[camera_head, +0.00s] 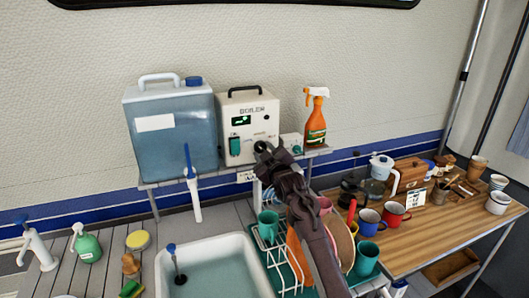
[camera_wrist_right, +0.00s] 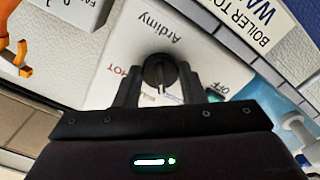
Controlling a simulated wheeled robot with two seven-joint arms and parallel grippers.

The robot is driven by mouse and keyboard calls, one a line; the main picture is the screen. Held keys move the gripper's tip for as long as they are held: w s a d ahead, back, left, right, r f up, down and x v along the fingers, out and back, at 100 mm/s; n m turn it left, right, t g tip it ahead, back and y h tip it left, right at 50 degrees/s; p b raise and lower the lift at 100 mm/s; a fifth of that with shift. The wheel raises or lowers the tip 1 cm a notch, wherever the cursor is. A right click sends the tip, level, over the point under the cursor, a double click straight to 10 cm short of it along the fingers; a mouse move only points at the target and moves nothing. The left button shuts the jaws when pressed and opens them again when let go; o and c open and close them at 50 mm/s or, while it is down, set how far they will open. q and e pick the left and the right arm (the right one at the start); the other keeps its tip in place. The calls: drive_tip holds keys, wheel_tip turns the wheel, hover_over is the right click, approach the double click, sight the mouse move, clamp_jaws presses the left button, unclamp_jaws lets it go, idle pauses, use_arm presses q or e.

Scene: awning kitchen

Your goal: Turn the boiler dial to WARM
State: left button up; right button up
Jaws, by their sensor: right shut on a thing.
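The boiler (camera_head: 245,118) is a cream box with a green display, standing on the shelf by the wall. My right gripper (camera_head: 262,148) is at its lower right front and hides the dial in the head view. In the right wrist view the black round dial (camera_wrist_right: 159,70) sits on a white panel, between the two fingers of my right gripper (camera_wrist_right: 160,88), which is shut on it. A pale pointer mark on the dial faces the gripper. My left gripper is out of view.
A blue water tank (camera_head: 171,135) stands left of the boiler, an orange spray bottle (camera_head: 316,118) right. A sign reading "BOILER TO WA…" (camera_wrist_right: 262,22) is partly cut off in the wrist view. Below are a sink (camera_head: 214,243), a dish rack (camera_head: 280,262) and several mugs.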

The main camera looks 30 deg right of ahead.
drive_tip(key=shift+a+m+p, duration=0.1)
drive_tip(key=shift+m+p, duration=0.3)
drive_tip(key=shift+m, duration=3.2)
drive_tip(key=o, duration=1)
drive_tip(key=shift+c, duration=0.2)
drive_tip(key=shift+s+a+f, duration=0.1)
drive_tip(key=shift+s+f, duration=0.05)
drive_tip(key=shift+s, duration=0.1)
drive_tip(key=b+v, duration=0.2)
drive_tip(key=v, duration=0.5)
drive_tip(key=shift+s+b, duration=0.15)
drive_tip(key=shift+b, duration=0.15)
